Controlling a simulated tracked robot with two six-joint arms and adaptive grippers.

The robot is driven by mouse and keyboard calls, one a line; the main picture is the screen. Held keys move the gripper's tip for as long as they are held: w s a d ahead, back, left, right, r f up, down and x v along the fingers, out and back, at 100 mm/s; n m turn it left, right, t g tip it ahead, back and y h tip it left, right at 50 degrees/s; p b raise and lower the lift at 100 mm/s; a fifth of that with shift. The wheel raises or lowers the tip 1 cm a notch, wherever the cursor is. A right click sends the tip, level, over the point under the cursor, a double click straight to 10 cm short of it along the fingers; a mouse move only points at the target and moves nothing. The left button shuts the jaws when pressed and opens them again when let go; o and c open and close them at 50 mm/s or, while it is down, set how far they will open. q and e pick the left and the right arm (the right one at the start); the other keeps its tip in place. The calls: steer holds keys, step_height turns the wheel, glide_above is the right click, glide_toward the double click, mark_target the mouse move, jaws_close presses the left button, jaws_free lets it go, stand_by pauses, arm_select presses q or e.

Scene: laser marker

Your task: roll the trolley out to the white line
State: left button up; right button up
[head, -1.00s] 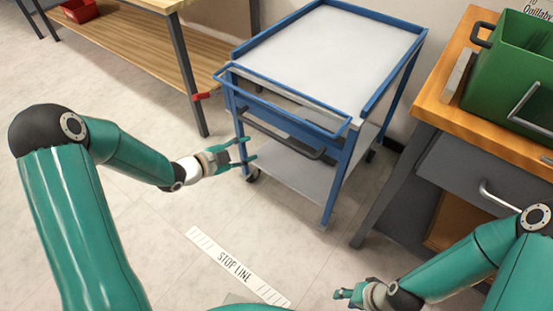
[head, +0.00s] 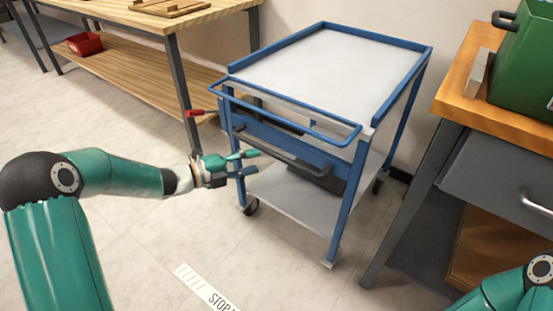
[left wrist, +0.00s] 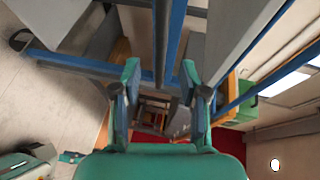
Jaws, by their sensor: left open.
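The trolley (head: 345,65) has a blue frame, a grey top and a lower shelf. It stands between two benches. A dark grey handle bar (head: 280,150) runs across its near side. The white line (head: 205,288), lettered "STOP", lies on the floor nearer me, partly cut off by the picture's bottom edge. My left gripper (head: 252,162) is open and empty by the trolley's near left post, just below the handle's left end. The left wrist view also shows its spread fingers (left wrist: 160,80), with blue frame bars beyond. My right gripper is outside the head view.
A wooden bench (head: 190,30) with a red bin (head: 84,43) stands left. Another bench (head: 465,85) with a green crate (head: 525,65) stands close on the right. The floor before the trolley is clear.

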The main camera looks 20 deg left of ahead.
mark_target(277, 156)
arm_select(q)
steer(key=b+x, duration=0.1)
steer(key=x, duration=0.7)
steer(key=shift+w+d+f+b, duration=0.15)
steer(key=shift+w+b, duration=0.05)
steer(key=shift+b, duration=0.15)
jaws_close()
